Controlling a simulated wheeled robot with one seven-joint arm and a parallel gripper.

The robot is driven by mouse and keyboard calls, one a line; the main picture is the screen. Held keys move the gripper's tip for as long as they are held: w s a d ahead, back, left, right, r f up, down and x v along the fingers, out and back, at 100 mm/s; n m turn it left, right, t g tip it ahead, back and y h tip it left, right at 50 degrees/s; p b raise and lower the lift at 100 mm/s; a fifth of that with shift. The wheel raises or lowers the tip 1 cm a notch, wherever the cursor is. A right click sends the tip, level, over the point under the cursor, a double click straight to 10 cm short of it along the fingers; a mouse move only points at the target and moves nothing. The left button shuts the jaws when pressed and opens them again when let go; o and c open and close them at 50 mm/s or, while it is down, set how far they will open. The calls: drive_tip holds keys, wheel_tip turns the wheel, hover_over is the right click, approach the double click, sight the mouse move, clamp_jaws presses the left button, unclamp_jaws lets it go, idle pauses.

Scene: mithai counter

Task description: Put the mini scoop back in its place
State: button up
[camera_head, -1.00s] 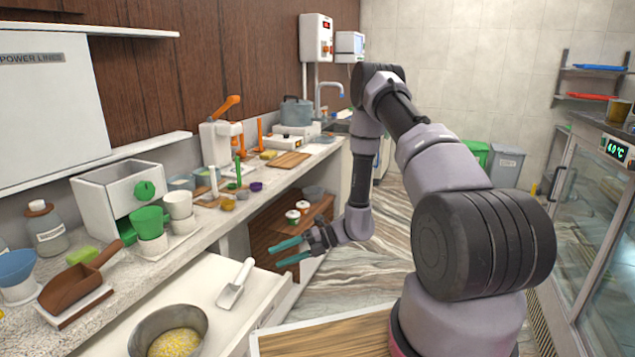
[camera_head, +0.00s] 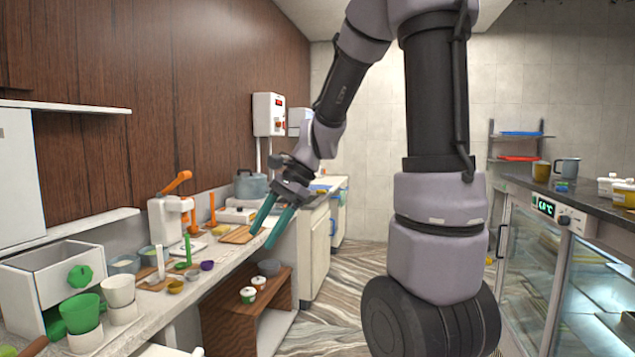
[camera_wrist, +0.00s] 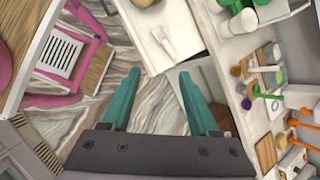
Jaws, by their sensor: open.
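A small white scoop lies on a white drawer-like surface below the counter. It may be the mini scoop. In the wrist view the scoop (camera_wrist: 164,41) lies on the white surface (camera_wrist: 192,22), beyond my fingertips and apart from them. In the head view only a sliver of the scoop (camera_head: 196,352) shows at the bottom edge. My gripper (camera_head: 262,238) is raised in front of the counter edge, teal fingers apart and empty. Its open fingers also show in the wrist view (camera_wrist: 158,75). I cannot tell which spot is the scoop's place.
The counter holds a white box with a green knob (camera_head: 80,276), green and white cups, small bowls, upright utensils and a wooden board (camera_head: 238,235). A wooden shelf (camera_head: 240,319) with jars stands below. A glass display case (camera_head: 540,265) is at the right. Patterned floor lies between.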

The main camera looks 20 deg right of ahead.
drive_tip(key=s+d+r+n+t+h, duration=0.4)
drive_tip(key=s+d+r+n+t, duration=0.2)
drive_tip(key=s+r+n, duration=0.3)
wheel_tip(320, 180, up, 2)
drive_tip(key=shift+s+d+r+t+h, duration=0.2)
drive_tip(key=shift+s+d+t+h, duration=0.1)
drive_tip(key=shift+s+d, duration=0.45)
idle(0.3)
